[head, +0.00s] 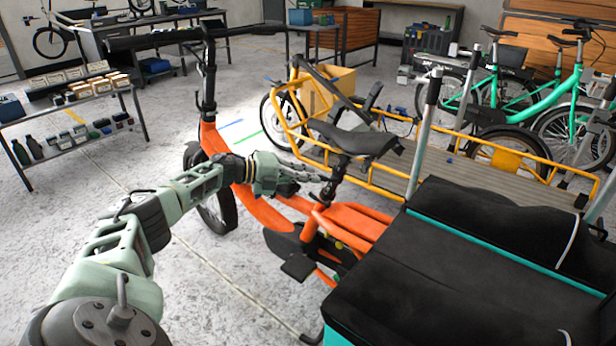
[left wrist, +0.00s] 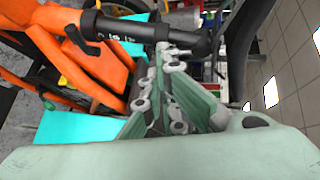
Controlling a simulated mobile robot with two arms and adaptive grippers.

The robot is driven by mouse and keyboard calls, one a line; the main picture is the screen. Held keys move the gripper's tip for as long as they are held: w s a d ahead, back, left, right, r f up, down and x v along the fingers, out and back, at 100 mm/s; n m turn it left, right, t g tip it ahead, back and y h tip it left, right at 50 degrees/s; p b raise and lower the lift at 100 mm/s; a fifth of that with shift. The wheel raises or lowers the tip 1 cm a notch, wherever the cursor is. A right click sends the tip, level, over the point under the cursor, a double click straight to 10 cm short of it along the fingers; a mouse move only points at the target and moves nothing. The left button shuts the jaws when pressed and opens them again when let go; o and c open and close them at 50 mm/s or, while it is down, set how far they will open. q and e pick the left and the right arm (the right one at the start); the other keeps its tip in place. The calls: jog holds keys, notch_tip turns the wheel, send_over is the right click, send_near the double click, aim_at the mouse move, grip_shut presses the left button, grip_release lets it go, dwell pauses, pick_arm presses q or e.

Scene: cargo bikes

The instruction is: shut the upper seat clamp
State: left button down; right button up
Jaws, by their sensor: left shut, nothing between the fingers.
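The orange cargo bike (head: 265,212) stands in the middle of the head view, with a black saddle (head: 358,140) on a dark seat post (head: 334,184). My left gripper (head: 316,178) is shut and empty, its fingertips close beside the post just below the saddle. In the left wrist view the shut fingers (left wrist: 165,58) reach the black post (left wrist: 130,28); whether they touch it I cannot tell. My right gripper is in neither view.
A black-covered teal box (head: 450,262) fills the lower right. A yellow-railed cargo bike (head: 430,172) stands behind the saddle. A shelf with boxes and bottles (head: 75,112) is at the left. Grey floor is clear at lower left.

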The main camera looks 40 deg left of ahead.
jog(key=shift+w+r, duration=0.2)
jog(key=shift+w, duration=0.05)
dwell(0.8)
